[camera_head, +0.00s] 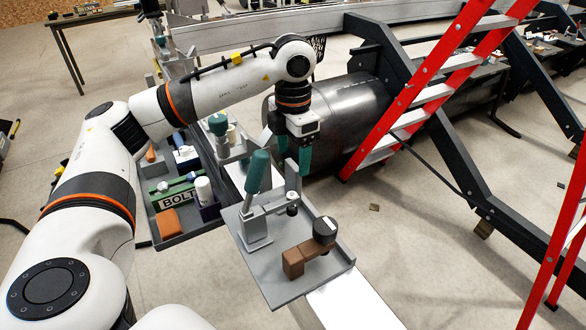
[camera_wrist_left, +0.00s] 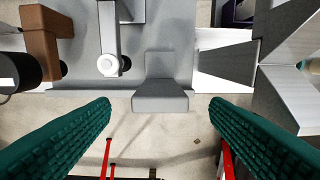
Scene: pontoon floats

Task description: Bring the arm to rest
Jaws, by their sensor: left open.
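My left arm comes in from the left in the head view, and its gripper (camera_head: 293,160) hangs over the far edge of a grey fixture plate. Its two teal fingers are apart, with nothing between them. In the left wrist view the open gripper (camera_wrist_left: 160,104) shows a grey bracket (camera_wrist_left: 160,92) ahead, at the plate's edge; I cannot tell how close the fingers are to it. My right gripper is in neither view.
The grey plate (camera_head: 290,285) bears a teal-handled toggle clamp (camera_head: 257,172) and a brown block (camera_head: 293,262) with a dark knob. A tray (camera_head: 190,233) of parts stands left. A red ladder (camera_head: 428,95) and a metal cylinder (camera_head: 345,110) stand beyond. Floor at right is mostly clear.

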